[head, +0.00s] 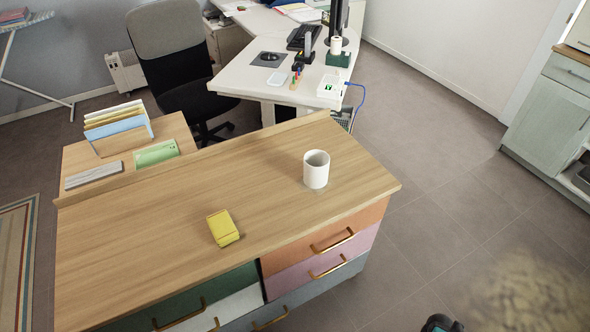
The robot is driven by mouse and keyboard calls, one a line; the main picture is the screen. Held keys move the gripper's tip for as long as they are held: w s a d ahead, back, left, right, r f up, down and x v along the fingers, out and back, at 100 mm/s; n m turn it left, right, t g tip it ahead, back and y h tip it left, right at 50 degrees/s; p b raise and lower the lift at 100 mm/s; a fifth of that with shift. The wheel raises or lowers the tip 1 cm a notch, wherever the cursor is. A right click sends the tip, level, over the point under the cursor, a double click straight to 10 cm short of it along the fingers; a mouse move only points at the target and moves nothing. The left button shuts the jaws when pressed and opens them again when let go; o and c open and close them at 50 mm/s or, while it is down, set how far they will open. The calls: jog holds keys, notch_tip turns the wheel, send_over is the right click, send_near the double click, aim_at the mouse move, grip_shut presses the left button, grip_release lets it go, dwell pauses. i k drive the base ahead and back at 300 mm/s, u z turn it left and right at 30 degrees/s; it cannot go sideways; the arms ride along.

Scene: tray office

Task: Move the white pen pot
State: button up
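The white pen pot (316,175) stands upright on the wooden top of the drawer cabinet (200,200), near its right end. Its dark round opening faces up, and no pens show in it. Nothing touches it. My gripper is not in view. A dark rounded part with a teal edge shows at the bottom edge, right of centre, and may be a link of my arm.
A yellow block (223,228) lies on the cabinet top, left of the pot and nearer. A file rack (118,125) and green tray (156,153) sit behind at left. A white desk (265,78) and office chair (180,60) stand behind. Floor right of the cabinet is clear.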

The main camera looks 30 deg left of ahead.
aim_at(316, 162)
jog(key=z, duration=0.75)
jog(key=k, duration=0.15)
jog(key=u, duration=2.25)
jog(key=k, duration=0.9)
jog(key=z, duration=0.2)
jog(key=i, duration=0.65)
